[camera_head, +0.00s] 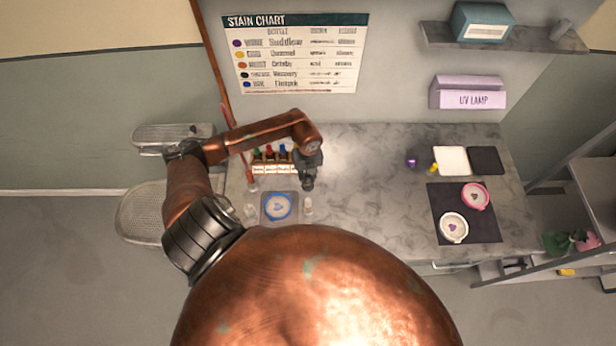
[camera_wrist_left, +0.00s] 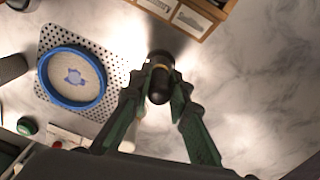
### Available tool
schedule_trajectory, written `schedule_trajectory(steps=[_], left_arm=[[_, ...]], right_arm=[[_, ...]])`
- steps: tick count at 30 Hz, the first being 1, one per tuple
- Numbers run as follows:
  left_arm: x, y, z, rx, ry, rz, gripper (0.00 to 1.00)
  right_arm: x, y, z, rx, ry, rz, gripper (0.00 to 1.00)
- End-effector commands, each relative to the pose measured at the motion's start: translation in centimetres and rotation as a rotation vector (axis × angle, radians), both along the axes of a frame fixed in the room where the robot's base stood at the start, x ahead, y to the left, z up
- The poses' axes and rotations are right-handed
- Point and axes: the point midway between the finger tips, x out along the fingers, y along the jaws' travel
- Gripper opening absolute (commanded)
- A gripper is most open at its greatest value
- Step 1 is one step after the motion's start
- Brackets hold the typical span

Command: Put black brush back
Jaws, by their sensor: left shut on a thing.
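The black brush (camera_wrist_left: 160,83) is a dark, rounded piece with a gold band in the left wrist view. My left gripper (camera_wrist_left: 158,92) is shut on it, one green finger on each side. In the head view the left gripper (camera_head: 308,182) hangs over the counter, just right of the wooden rack (camera_head: 272,170). The rack holds several pieces with red, green and blue tops and has white labels on its front. The rack's edge also shows at the top of the left wrist view (camera_wrist_left: 205,12). What lies below the brush is hidden. My right gripper is not in view.
A blue-rimmed dish (camera_head: 277,207) lies on a dotted mat (camera_wrist_left: 113,72) in front of the rack. A small pale bottle (camera_head: 308,207) stands beside it. A dark mat (camera_head: 440,205) with pink and white dishes is further right. The marble counter (camera_head: 365,190) between is clear.

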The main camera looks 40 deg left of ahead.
Motion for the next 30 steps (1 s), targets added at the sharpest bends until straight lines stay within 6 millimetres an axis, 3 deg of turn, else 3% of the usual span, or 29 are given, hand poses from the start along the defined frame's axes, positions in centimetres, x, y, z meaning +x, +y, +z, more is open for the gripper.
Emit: schedule_trajectory(steps=[25, 26, 30], left_arm=[[0.01, 0.0, -0.32, -0.001, -0.001, 0.0, 0.0], [0.01, 0.0, -0.32, 0.0, 0.0, 0.0, 0.18], [0.01, 0.01, -0.32, 0.0, 0.0, 0.0, 0.28]], right_arm=[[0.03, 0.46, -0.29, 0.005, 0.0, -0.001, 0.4], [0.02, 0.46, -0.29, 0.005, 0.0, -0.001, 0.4], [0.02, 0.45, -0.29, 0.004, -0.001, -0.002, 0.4]])
